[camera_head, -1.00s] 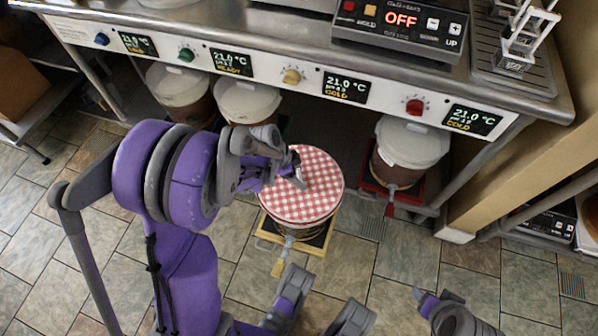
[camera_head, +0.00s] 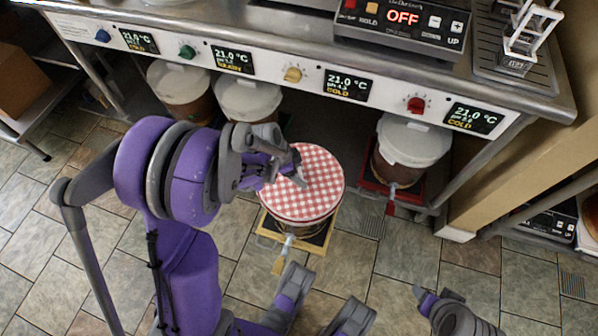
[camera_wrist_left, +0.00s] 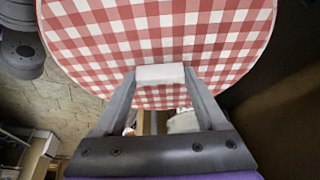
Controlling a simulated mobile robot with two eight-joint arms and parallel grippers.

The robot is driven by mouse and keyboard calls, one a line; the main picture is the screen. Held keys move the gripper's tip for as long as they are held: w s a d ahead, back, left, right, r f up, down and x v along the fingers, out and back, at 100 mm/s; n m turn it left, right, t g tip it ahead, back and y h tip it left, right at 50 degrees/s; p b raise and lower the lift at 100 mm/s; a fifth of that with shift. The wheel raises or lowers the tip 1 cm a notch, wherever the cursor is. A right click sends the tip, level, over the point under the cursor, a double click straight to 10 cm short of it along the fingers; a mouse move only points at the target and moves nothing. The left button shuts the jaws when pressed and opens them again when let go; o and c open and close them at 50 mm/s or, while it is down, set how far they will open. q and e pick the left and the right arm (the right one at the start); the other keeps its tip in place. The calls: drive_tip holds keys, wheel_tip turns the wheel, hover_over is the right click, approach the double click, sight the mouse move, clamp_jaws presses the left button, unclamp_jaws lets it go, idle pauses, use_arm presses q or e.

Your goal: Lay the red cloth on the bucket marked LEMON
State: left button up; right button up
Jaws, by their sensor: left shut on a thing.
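The red-and-white checked cloth (camera_head: 312,198) is a flat disc over the bucket (camera_head: 303,229) that stands out in front of the bench. Whether it rests fully on that bucket is hard to tell. No LEMON marking can be read. My left gripper (camera_head: 297,172) is at the cloth's upper left part in the head view. In the left wrist view its fingers close on a pale tab (camera_wrist_left: 160,75) at the checked cloth (camera_wrist_left: 160,32). My right gripper (camera_head: 422,297) seems to be at the lower right, small, its fingers unclear.
The front bucket stands on a yellow-edged base (camera_head: 318,247) with a tap towards me. Under the bench are white-lidded buckets at left (camera_head: 180,83) and centre (camera_head: 248,98), and one on a red base (camera_head: 413,142) at right. Tiled floor is free at left.

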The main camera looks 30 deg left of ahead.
use_arm(q)
drive_tip(key=shift+f+b, duration=0.55)
drive_tip(key=shift+f, duration=0.3)
idle(1.9)
drive_tip(key=o, duration=1.3)
drive_tip(key=shift+r, duration=0.2)
drive_tip(key=shift+r+p, duration=2.5)
drive_tip(key=shift+r, duration=0.85)
